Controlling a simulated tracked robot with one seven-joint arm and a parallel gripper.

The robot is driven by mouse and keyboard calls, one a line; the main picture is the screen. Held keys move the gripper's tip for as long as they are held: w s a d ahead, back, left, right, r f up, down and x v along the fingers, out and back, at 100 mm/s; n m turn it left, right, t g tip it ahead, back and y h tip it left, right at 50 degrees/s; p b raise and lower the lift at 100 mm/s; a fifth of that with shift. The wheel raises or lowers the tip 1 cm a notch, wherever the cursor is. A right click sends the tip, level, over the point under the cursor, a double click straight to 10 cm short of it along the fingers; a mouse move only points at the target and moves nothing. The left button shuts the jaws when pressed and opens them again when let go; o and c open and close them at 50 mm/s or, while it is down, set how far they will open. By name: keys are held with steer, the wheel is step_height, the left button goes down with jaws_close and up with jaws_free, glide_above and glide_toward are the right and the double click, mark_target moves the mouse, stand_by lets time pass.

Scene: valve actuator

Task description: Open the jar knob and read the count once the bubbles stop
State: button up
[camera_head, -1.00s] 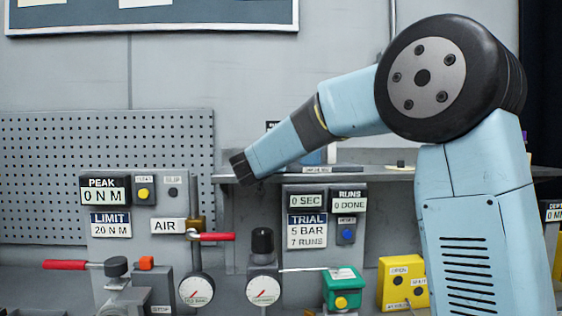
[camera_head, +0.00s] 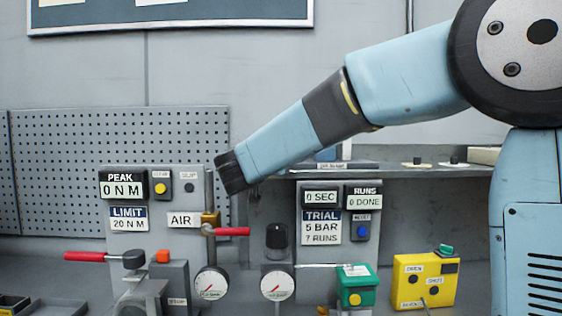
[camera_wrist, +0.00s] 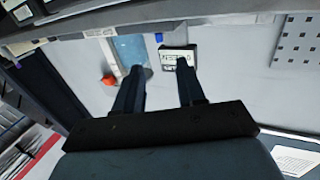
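My gripper (camera_wrist: 158,72) is open in the wrist view, with two dark fingers apart and nothing between them. In the head view the dark end of my arm (camera_head: 230,172) hangs in front of the wall above the AIR label; its fingers cannot be made out there. Past the fingers in the wrist view are a pale blue see-through body (camera_wrist: 132,48), an orange knob-like part (camera_wrist: 108,79) and a small display (camera_wrist: 178,58) with unreadable text. I cannot tell whether these are the jar, its knob and its counter. No bubbles can be made out.
A shelf (camera_head: 440,172) runs behind my arm. The bench has a PEAK/LIMIT panel (camera_head: 185,190), a red-handled AIR valve (camera_head: 232,231), two gauges including the left one (camera_head: 211,283), a trial panel (camera_head: 312,260), a green box (camera_head: 357,290) and a yellow box (camera_head: 425,281).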

steer(key=shift+c, duration=0.3)
